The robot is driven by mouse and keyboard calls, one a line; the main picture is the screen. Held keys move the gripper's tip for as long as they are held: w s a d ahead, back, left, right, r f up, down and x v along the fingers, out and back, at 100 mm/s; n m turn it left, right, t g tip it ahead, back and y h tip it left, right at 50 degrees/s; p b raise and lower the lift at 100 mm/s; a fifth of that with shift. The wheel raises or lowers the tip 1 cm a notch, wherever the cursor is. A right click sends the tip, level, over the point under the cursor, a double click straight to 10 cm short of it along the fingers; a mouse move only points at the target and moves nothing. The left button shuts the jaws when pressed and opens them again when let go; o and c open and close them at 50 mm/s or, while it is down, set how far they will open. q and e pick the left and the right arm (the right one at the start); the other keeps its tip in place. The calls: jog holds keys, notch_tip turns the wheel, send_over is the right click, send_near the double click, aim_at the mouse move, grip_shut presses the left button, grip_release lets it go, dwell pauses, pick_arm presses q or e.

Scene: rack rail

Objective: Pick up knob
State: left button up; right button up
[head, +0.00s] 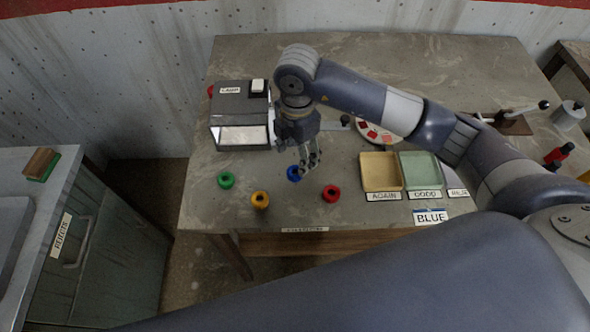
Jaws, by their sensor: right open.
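My left gripper is not in view.
A dark lamp box (240,110) stands behind the knobs. A tan "AGAIN" tray (381,171) and a green "GOOD" tray (421,168) sit right of them. A "BLUE" card (431,217) is at the front edge. A round disc with red patches (372,134) lies behind the trays.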

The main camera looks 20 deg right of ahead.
aim_at(295, 171)
jog(key=f, duration=0.1)
jog(key=f+p, duration=0.1)
jog(key=f, duration=0.1)
jog(key=f+p, duration=0.1)
jog(key=shift+s+a+f, duration=0.15)
jog(key=shift+s+a, duration=0.15)
jog(key=shift+s, duration=0.1)
jog(key=shift+w+f, duration=0.1)
jog(key=shift+f, duration=0.45)
jog(key=c, duration=1.2)
